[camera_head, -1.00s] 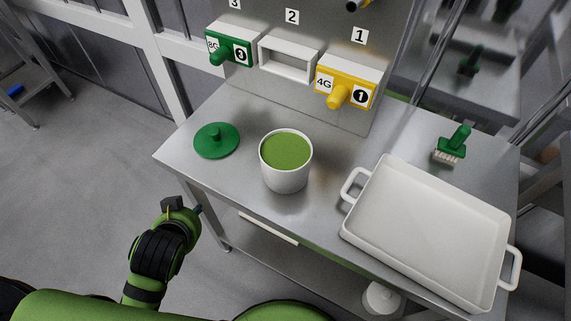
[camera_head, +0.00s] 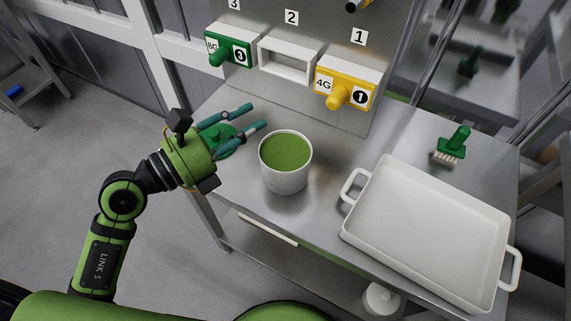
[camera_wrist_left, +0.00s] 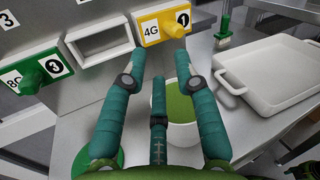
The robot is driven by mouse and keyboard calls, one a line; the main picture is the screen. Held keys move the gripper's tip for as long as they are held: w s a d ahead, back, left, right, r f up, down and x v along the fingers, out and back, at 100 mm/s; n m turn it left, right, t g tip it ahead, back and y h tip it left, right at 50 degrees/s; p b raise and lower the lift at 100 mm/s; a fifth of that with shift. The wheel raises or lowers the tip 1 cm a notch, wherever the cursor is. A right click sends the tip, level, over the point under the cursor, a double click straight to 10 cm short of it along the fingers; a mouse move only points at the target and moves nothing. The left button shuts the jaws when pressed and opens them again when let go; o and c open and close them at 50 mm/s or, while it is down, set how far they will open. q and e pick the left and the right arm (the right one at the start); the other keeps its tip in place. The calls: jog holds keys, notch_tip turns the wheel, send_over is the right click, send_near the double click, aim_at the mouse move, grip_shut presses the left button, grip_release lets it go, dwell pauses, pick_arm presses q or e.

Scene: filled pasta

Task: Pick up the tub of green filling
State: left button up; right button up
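The tub of green filling (camera_head: 285,172) is a white round tub, open at the top, standing upright on the steel table. It also shows in the left wrist view (camera_wrist_left: 184,132), partly hidden behind the gripper's fingers. My left gripper (camera_head: 258,115) is open and empty, to the left of the tub and above the green lid; its fingers point towards the tub's side of the table.
A green lid (camera_head: 226,149) lies left of the tub, partly under the gripper. A white tray (camera_head: 420,240) with handles stands on the right. Green (camera_head: 229,48) and yellow (camera_head: 345,84) scoop holders and an empty white holder (camera_head: 288,60) are on the back panel.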

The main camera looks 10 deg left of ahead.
aim_at(267, 138)
pick_arm(q)
notch_tip(267, 138, down, 7)
jog(key=a+m+g+y, duration=0.3)
jog(key=y, duration=0.1)
jog(key=p+x, duration=0.2)
jog(key=x, duration=0.5)
jog(key=shift+w+f, duration=0.1)
jog(key=shift+w, duration=0.3)
jog(key=shift+c, duration=0.4)
grip_shut()
